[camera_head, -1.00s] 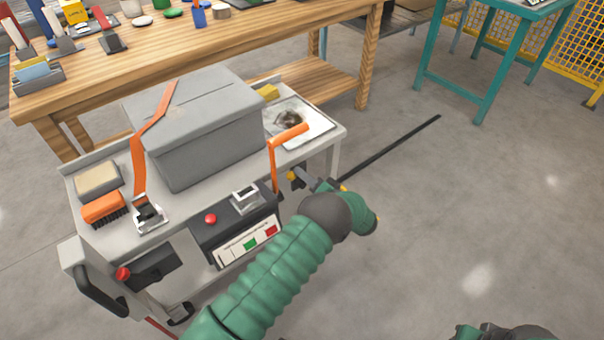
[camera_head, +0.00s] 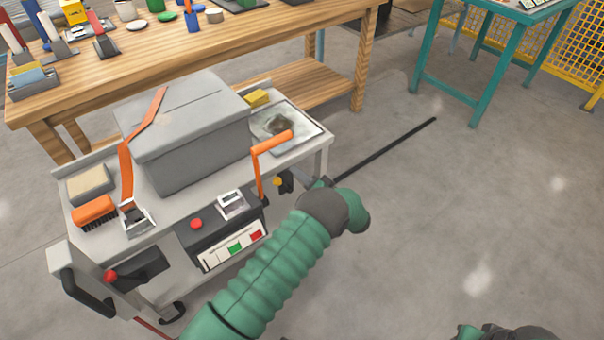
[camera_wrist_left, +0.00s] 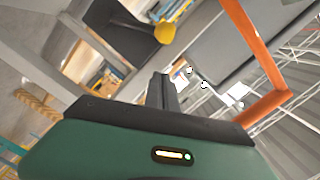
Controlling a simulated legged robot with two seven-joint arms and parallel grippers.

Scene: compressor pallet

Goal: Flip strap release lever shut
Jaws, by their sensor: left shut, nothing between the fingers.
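An orange L-shaped lever (camera_head: 258,172) stands upright at the cart's front right, its top arm bent toward the right. It also shows at the right of the left wrist view (camera_wrist_left: 262,55). An orange strap (camera_head: 126,172) runs over a grey lidded box (camera_head: 195,160) to a metal buckle (camera_head: 137,217) on the cart top. My left gripper (camera_head: 318,183) is beside the cart's right front corner, right of the lever and apart from it. Its fingers (camera_wrist_left: 161,90) are shut and empty. Only an edge of my right arm shows at bottom right; its fingers are hidden.
A yellow knob (camera_wrist_left: 165,34) on a dark bracket is close to my left fingers. The cart panel has a red button (camera_head: 196,224) and a second metal buckle (camera_head: 232,204). A wooden bench (camera_head: 150,55) stands behind.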

